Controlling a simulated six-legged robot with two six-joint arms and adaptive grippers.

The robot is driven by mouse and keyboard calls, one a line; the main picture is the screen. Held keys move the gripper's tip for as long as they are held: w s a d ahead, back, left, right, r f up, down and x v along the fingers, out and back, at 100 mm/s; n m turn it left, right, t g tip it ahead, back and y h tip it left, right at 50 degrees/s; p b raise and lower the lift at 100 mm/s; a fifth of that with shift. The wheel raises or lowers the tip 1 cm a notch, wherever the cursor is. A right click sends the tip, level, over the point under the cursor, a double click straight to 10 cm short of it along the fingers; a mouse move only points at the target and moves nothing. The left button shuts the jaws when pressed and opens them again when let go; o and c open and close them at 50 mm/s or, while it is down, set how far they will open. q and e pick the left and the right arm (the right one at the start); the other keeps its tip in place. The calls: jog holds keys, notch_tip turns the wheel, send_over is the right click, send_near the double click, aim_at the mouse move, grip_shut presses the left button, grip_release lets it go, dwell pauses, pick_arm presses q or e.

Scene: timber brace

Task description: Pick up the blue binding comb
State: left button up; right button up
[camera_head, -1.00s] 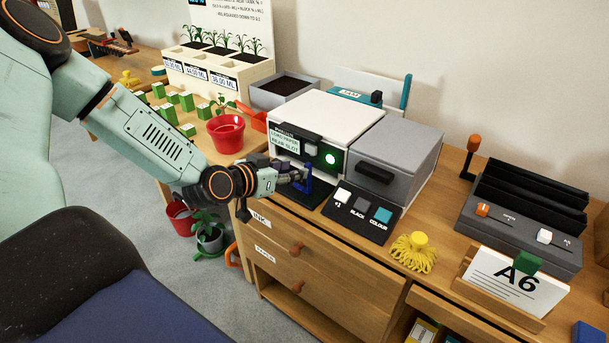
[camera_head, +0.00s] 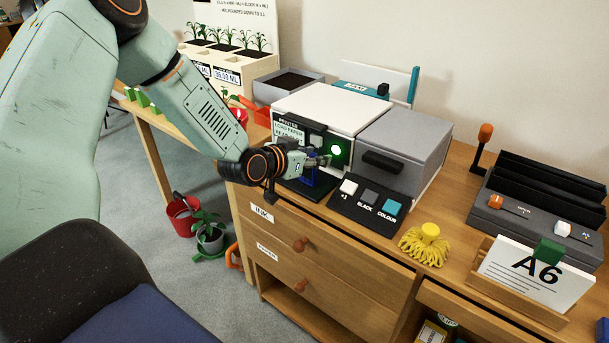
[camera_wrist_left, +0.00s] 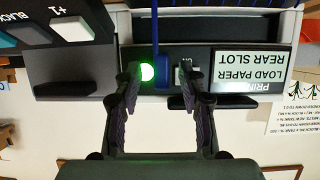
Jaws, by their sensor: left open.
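A blue upright piece (camera_head: 311,180), which looks like the blue binding comb, stands on the dark tray at the front of the white printer (camera_head: 330,110). My left gripper (camera_head: 322,160) is open and sits at its top in the head view, partly covering it. In the left wrist view, the blue piece (camera_wrist_left: 161,68) shows between the two spread fingers of my left gripper (camera_wrist_left: 162,82). I see no clear contact. Its lower part is hard to make out. My right gripper is not in view.
A lit green button (camera_head: 336,150) is close by the fingertips. A button panel (camera_head: 368,203) with white, black and teal keys sits to the right, beside a grey box (camera_head: 405,150).

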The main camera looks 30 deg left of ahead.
pick_arm(q)
jog(key=shift+w+f, duration=0.15)
jog(key=shift+a, duration=0.15)
jog(key=shift+s+r, duration=0.25)
jog(key=shift+c, duration=0.6)
jog(key=shift+w+f, duration=0.15)
jog(key=shift+w, duration=0.05)
jog(key=c, duration=0.4)
jog(key=shift+s, duration=0.1)
grip_shut()
